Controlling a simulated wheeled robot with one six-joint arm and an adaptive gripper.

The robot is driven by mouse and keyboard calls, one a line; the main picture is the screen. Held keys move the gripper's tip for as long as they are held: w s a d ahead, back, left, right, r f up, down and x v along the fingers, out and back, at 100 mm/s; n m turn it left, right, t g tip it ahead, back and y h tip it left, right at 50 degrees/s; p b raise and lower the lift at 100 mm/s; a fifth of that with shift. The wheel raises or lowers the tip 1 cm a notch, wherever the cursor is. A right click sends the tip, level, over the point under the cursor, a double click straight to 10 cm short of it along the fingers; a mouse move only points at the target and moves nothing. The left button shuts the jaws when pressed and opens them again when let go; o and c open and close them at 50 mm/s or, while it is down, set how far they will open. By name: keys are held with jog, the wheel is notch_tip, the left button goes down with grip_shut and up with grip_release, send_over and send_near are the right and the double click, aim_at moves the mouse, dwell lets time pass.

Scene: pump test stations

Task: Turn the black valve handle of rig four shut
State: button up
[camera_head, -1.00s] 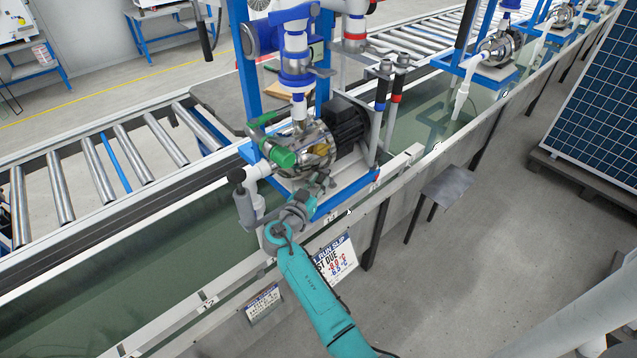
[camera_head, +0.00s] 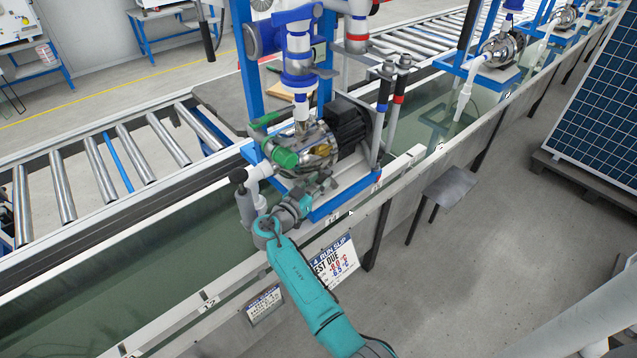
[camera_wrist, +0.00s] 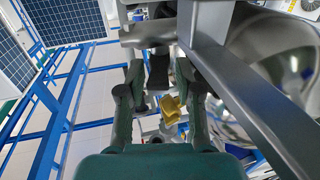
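The rig nearest me carries a steel pump (camera_head: 318,150) with a black motor (camera_head: 347,122) on a blue-edged base. My teal arm reaches up to it, and my gripper (camera_head: 322,184) is low at the pump's front, small and partly lost among the fittings. In the wrist view my gripper (camera_wrist: 157,88) has its two dark fingers apart. A black handle-like part (camera_wrist: 158,70) shows between and beyond the fingertips; I cannot tell whether they touch it. A yellow part (camera_wrist: 172,108) lies near the right finger. The handle is not clearly distinguishable in the head view.
A green valve handle (camera_head: 264,120) and a white pipe with a dark cap (camera_head: 238,176) stand left of the pump. A grey bar (camera_wrist: 245,85) crosses close by the right finger. A run slip sign (camera_head: 333,262) hangs below the trough edge. A small stool (camera_head: 450,186) stands right.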

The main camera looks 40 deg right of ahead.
jog(key=shift+a, duration=0.1)
jog(key=v, duration=1.1)
jog(key=shift+a, duration=0.35)
jog(key=shift+o, duration=0.3)
jog(key=shift+s, duration=0.15)
jog(key=s+d+n+t+y, duration=0.2)
jog(key=d+n+t, duration=0.1)
jog(key=n, duration=0.8)
jog(key=s+d+n+t+y, duration=0.2)
jog(key=n+t, duration=0.1)
jog(key=n, duration=0.8)
jog(key=shift+n, duration=0.3)
jog(key=x, duration=1.1)
jog(key=shift+w+d+r, duration=0.1)
jog(key=shift+w+r, duration=0.1)
jog(key=shift+r, duration=0.15)
grip_shut()
